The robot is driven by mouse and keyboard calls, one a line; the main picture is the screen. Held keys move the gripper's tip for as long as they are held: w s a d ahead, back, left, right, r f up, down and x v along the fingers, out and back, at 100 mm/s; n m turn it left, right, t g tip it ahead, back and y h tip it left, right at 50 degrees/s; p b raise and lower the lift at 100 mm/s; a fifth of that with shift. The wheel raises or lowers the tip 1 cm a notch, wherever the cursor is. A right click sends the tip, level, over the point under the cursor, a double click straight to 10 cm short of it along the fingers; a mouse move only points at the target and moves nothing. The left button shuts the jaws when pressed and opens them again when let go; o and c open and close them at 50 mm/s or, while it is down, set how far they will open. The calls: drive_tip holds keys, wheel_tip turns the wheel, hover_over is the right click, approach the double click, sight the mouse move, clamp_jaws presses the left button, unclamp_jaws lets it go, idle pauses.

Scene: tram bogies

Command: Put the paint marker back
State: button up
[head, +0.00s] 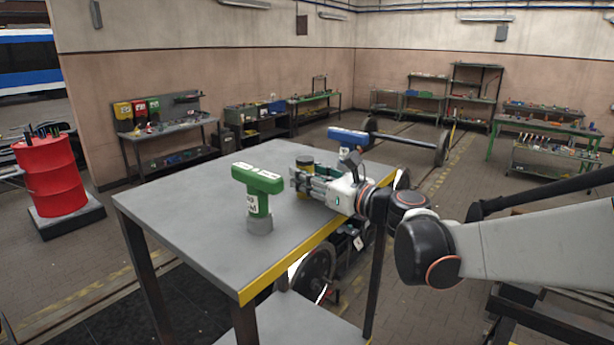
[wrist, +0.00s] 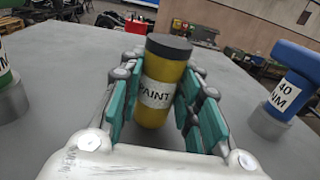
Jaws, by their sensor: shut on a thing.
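The paint marker (wrist: 158,94) is a thick yellow cylinder with a dark cap and a white label reading PAINT. My gripper (wrist: 160,105) is shut on it, with teal pads on both sides of its body. In the head view the marker (head: 304,164) shows partly behind my gripper (head: 308,181), above the grey table top (head: 190,205). The marker is close to upright with its cap up. I cannot tell whether its lower end touches the table.
A green T-shaped tool (head: 257,190) stands in a grey base to the left of my gripper. A blue T-shaped tool (head: 348,138) marked 40 NM stands on the other side. The table's left part is clear. A red drum (head: 50,178) stands at far left.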

drive_tip(key=shift+s, duration=0.1)
drive_tip(key=shift+f, duration=0.15)
drive_tip(key=o, duration=1.1)
drive_tip(key=shift+r, duration=0.2)
drive_tip(key=b+v, duration=0.2)
drive_tip(key=v, duration=1)
